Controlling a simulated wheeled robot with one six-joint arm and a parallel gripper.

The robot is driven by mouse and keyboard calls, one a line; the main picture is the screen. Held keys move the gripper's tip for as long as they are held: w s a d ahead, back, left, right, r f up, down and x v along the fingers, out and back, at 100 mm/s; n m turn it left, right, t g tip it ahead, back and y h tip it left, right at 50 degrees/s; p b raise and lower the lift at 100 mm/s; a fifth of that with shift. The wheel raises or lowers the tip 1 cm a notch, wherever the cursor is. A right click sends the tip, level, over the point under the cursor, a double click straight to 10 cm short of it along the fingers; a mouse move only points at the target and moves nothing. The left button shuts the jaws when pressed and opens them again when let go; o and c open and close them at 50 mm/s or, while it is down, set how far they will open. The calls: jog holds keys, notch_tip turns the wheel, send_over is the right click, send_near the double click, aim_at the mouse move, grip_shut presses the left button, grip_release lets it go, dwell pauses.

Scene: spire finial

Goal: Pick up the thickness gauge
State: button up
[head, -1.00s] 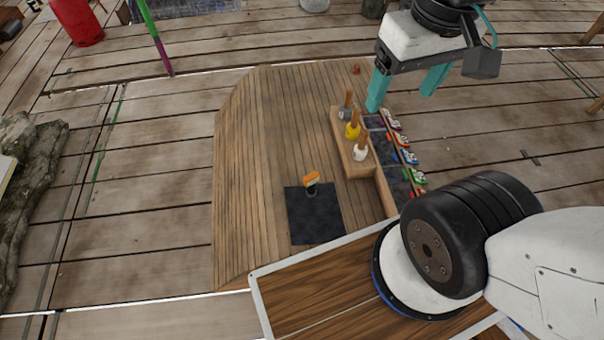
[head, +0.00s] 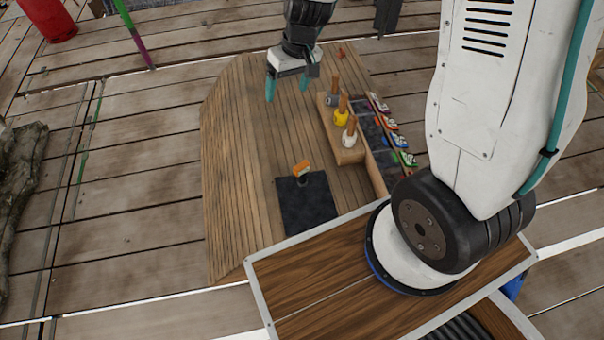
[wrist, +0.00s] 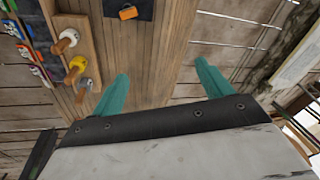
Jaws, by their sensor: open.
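No thing is clearly recognisable as the thickness gauge. A small orange-topped item with a dark lower part (head: 301,169) sits at the far edge of the dark mat (head: 308,208) on the wooden table; I cannot tell if it is the gauge. It also shows in the wrist view (wrist: 128,12), at the top. My gripper (head: 287,88) is open and empty, above the far part of the table, well beyond the mat. Its teal fingers are spread in the wrist view (wrist: 162,70), with bare planks between them.
A wooden stand (head: 349,154) holds mallet-like tools with grey, yellow (head: 341,116) and white heads. A dark-lined tray (head: 378,160) with several colourful pieces lies to its right. A small red thing (head: 341,52) lies at the table's far end. The table's left side is clear.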

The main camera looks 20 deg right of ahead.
send_over(302, 170)
jog(key=w+a, duration=0.2)
jog(key=w, duration=0.3)
jog(key=s+d+f+x, duration=0.1)
jog(key=d+x, duration=0.2)
jog(key=x, duration=1.3)
jog(key=s+d+f+h, duration=0.1)
jog(key=f, duration=0.4)
jog(key=s+f, duration=0.2)
jog(key=f, duration=0.3)
jog(key=s+d+f+g+h, duration=0.1)
jog(key=f, duration=0.4)
jog(key=shift+s+d+f+h, duration=0.15)
jog(key=shift+d+h, duration=0.15)
jog(key=shift+d, duration=0.05)
jog(key=shift+f, duration=3.75)
jog(key=c, duration=1.3)
jog(key=shift+o, duration=0.2)
jog(key=shift+r, duration=0.1)
